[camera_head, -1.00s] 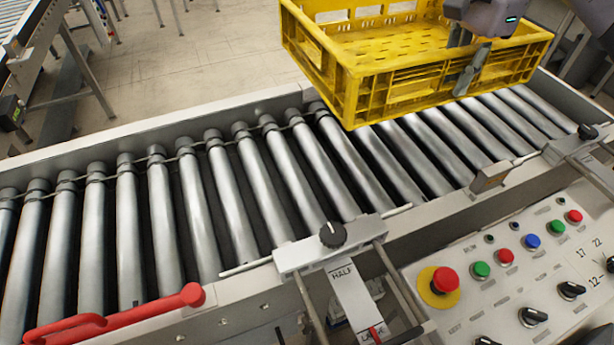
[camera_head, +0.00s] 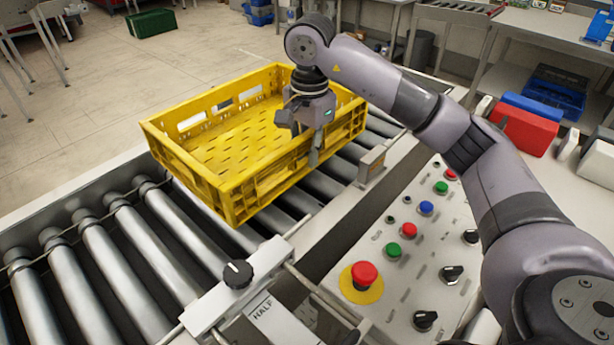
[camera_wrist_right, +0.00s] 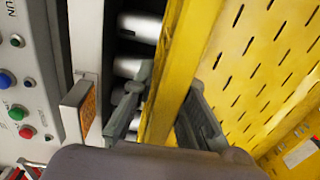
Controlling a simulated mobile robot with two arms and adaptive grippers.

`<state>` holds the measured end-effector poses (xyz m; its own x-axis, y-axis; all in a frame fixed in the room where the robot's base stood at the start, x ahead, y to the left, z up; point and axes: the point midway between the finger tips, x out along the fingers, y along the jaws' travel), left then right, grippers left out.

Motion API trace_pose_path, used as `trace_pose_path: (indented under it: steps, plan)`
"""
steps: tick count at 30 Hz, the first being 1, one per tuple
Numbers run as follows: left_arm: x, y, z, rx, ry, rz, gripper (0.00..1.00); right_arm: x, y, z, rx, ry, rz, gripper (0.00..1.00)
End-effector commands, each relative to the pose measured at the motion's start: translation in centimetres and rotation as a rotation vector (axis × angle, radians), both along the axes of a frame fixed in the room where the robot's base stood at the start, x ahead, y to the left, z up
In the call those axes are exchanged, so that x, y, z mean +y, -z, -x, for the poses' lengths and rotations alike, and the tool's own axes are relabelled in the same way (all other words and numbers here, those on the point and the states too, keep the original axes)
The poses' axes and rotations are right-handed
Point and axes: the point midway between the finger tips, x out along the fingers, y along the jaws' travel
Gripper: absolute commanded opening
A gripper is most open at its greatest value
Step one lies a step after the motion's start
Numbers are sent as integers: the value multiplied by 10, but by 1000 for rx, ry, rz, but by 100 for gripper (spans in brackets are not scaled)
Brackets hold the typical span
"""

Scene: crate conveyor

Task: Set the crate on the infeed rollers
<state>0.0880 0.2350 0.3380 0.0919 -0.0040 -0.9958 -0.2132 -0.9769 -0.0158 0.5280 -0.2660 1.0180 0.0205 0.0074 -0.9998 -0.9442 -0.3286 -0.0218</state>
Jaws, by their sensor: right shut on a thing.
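The yellow crate (camera_head: 190,172) is over the roller conveyor in the head view, its open top up and roughly level. Its near left corner is close to the near rail, and its far left end overlaps the far rail in the picture. I cannot tell whether its bottom touches the infeed rollers (camera_head: 120,235). My right gripper (camera_head: 306,143) is shut on the crate's near side wall. In the right wrist view, its fingers (camera_wrist_right: 165,112) straddle the yellow wall (camera_wrist_right: 182,70), one inside and one outside. My left gripper is out of view.
A black-knobbed clamp (camera_head: 238,274) and a small stop block (camera_head: 371,165) sit along the near rail. A control panel (camera_head: 415,235) with a red emergency button (camera_head: 364,275) lies in front. Rollers at the left are bare. Red (camera_head: 525,128) and blue bins stand at the right.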

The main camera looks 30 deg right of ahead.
Motion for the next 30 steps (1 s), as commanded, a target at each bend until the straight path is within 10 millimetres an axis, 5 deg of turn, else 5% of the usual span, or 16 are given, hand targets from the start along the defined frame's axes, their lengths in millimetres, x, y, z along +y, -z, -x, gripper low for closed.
trace_pose_path:
  steps: [17,27,28,30]
  plan:
    - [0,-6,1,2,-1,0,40,1,56,-1,-5,-1,-2,0]
    - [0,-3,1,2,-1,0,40,1,61,-1,-8,-1,-3,0]
    - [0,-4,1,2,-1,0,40,0,61,0,-2,-1,-1,15]
    - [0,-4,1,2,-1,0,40,0,61,0,-2,-1,-1,20]
